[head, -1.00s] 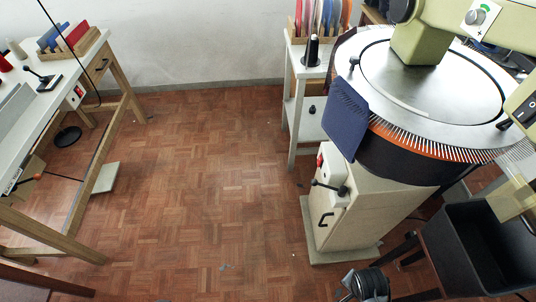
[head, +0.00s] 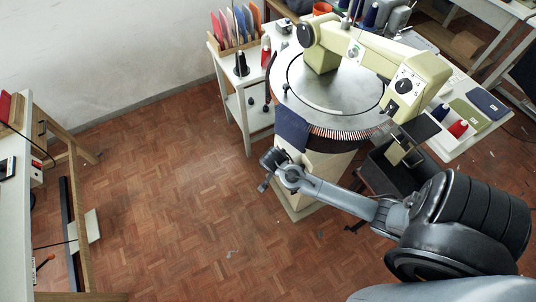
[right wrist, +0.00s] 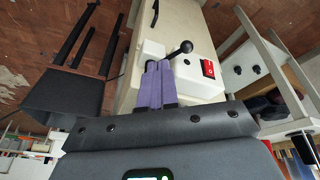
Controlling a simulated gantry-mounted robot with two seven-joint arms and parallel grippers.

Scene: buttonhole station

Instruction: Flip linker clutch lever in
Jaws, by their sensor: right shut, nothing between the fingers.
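The linker (head: 330,85) stands right of centre in the head view, with a round steel dial. In the right wrist view its pedestal (right wrist: 125,95) carries a white box with the clutch lever (right wrist: 182,48), a short rod with a black ball knob. The lever leans up and to the right there. My right gripper (head: 271,160) is at the pedestal's front in the head view, hiding the lever. In the right wrist view its purple fingers (right wrist: 158,67) are shut and empty, close to the lever's left; I cannot tell whether they touch. My left gripper is out of view.
A red switch (right wrist: 208,68) sits beside the lever. Dark blue fabric (head: 292,128) hangs from the dial edge. A white side table (head: 240,80) stands left of the linker, and a black bin (head: 385,165) to its right. The parquet floor on the left is open.

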